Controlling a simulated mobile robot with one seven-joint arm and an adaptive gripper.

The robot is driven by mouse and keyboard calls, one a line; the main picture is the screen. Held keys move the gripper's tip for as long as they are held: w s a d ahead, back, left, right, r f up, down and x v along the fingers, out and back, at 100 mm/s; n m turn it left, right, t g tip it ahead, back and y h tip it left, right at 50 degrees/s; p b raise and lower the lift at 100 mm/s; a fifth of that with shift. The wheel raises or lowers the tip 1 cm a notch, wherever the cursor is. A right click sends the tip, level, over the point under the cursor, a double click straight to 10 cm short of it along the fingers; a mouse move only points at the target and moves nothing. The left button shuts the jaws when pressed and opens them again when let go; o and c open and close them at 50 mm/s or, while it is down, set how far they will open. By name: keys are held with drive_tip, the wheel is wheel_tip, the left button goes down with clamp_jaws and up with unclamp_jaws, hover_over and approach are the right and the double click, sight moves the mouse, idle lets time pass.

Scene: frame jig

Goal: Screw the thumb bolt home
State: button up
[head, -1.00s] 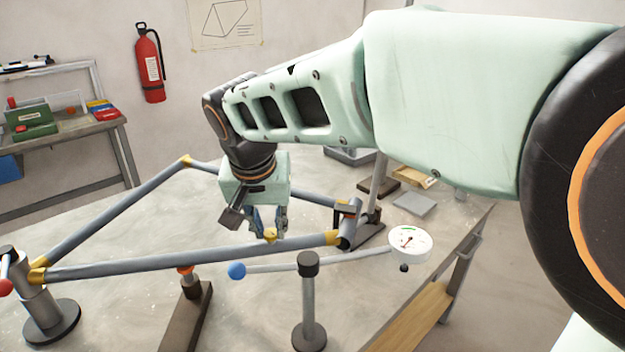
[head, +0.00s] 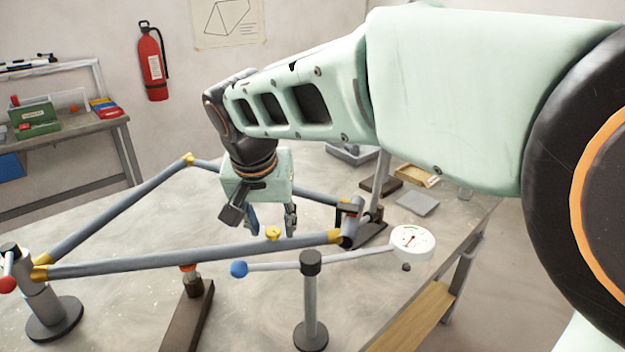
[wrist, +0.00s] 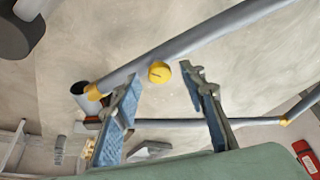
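The thumb bolt (head: 273,232) has a yellow head and stands at the top of the grey frame's near tube (head: 190,258). In the wrist view the round yellow bolt head (wrist: 159,72) lies against the tube, just beyond the fingertips and between their lines. My gripper (head: 272,228) is open, its two blue-padded fingers spread and empty; it also shows open in the wrist view (wrist: 165,80). The fingers do not appear to touch the bolt. How deep the bolt sits in the tube is hidden.
A dial gauge (head: 412,241) on an arm with a blue ball (head: 239,269) stands in front of the frame on a black-capped post (head: 310,290). A clamp (head: 350,212) holds the frame's right corner. A left post with a red-knobbed lever (head: 7,284) holds the other corner.

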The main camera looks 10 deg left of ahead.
sight(273, 233)
wheel_tip(273, 233, up, 10)
idle(0.4)
drive_tip(key=shift+w, duration=0.1)
